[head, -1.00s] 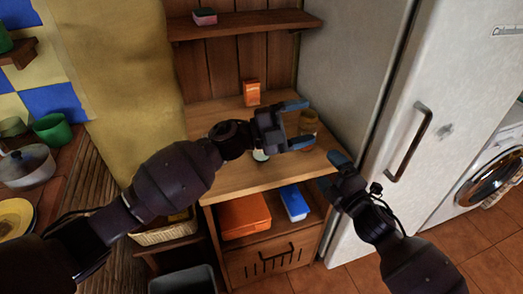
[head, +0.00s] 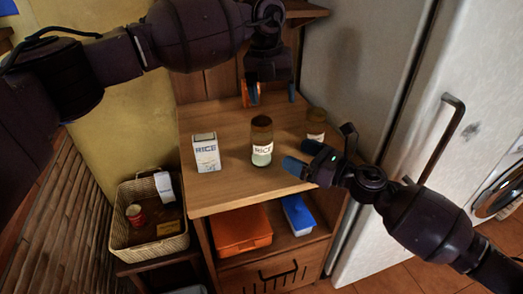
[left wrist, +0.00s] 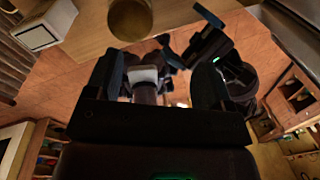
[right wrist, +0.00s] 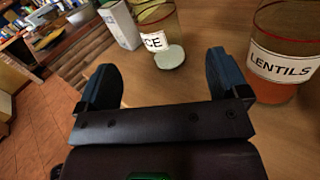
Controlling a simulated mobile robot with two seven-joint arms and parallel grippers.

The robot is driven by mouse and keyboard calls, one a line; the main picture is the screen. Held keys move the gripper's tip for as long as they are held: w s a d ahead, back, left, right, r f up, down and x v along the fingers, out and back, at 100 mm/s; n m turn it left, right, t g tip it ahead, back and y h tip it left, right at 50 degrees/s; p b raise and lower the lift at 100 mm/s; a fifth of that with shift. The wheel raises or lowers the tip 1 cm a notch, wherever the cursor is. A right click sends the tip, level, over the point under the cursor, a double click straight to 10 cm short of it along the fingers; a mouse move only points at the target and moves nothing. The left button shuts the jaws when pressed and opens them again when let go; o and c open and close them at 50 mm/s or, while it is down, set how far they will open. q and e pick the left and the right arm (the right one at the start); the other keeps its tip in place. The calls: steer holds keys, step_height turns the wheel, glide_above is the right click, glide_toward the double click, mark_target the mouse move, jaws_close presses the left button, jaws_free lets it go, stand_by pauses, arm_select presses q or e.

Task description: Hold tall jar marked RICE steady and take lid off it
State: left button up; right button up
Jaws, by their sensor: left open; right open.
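The tall glass jar marked RICE (head: 262,150) stands upright on the wooden counter, with pale contents low inside and a brownish round top. That top shows from above in the left wrist view (left wrist: 130,18). My left gripper (head: 271,94) is open and empty, pointing down above and behind the jar in the head view. My right gripper (head: 303,157) is open and empty, low at the jar's right side and apart from it. In the right wrist view the jar (right wrist: 160,38) is ahead between the open fingers, its top cut off.
A white RICE box (head: 206,152) stands left of the jar. A LENTILS jar (head: 316,124) stands to the right, close to my right gripper. A refrigerator (head: 385,70) bounds the right side. Below are an orange box (head: 240,230), a blue box (head: 297,214) and a basket (head: 135,250).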

mark_target(271, 146)
arm_select(q)
steer(key=shift+w+a+r+n+y, duration=0.2)
steer(key=shift+w+a+y, duration=0.15)
steer(key=shift+a, duration=0.2)
steer(key=shift+w+a+r+n+y, duration=0.2)
steer(key=shift+a+y, duration=0.15)
steer(key=shift+a, duration=0.2)
arm_select(e)
steer(key=shift+a+f+n+g, duration=0.15)
steer(key=shift+f+n+g, duration=0.15)
steer(key=shift+n, duration=0.6)
arm_select(q)
steer(key=shift+a, duration=0.15)
arm_select(e)
steer(key=shift+w+a, duration=0.15)
steer(key=shift+w, duration=0.05)
steer(key=x, duration=1)
steer(key=shift+w+a, duration=0.1)
steer(key=shift+a, duration=0.05)
